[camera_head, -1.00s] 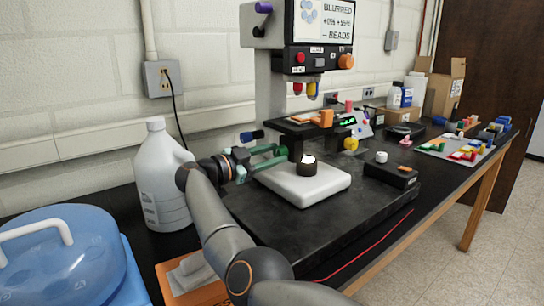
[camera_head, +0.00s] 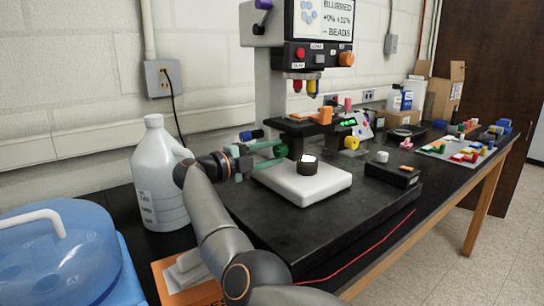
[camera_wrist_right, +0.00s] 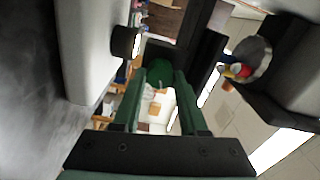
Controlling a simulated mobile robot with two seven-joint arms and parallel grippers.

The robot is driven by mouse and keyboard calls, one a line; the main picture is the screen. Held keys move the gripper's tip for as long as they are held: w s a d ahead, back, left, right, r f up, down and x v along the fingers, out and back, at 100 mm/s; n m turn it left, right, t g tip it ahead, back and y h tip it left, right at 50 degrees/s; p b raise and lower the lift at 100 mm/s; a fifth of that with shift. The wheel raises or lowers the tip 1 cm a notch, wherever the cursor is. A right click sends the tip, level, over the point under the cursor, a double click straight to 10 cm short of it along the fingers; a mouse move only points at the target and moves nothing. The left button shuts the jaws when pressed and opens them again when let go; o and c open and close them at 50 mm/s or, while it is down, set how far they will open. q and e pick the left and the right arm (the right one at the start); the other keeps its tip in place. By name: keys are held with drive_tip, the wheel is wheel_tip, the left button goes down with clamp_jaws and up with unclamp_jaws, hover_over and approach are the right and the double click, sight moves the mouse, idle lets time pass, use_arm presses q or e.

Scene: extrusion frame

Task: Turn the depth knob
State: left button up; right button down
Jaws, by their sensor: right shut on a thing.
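My right gripper (camera_head: 278,152) reaches in from the left of the microscope-like stand (camera_head: 268,90). Its green fingers are shut on a green round knob (camera_wrist_right: 160,72) at the stand's side, which shows between the fingertips in the right wrist view. In the head view the fingers mostly hide this knob. A display (camera_head: 325,18) on top reads "BLURRED", two percentages and "BEADS". My left gripper is not in view.
A white block (camera_head: 305,188) with a dark round piece (camera_head: 307,166) stands beside the fingers on the black base. A white jug (camera_head: 160,180) is close behind my arm. A blue-lidded container (camera_head: 60,260) is at the lower left. Coloured blocks lie farther right.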

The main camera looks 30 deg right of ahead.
drive_tip(key=shift+m, duration=1.1)
drive_tip(key=shift+c, duration=2.2)
unclamp_jaws()
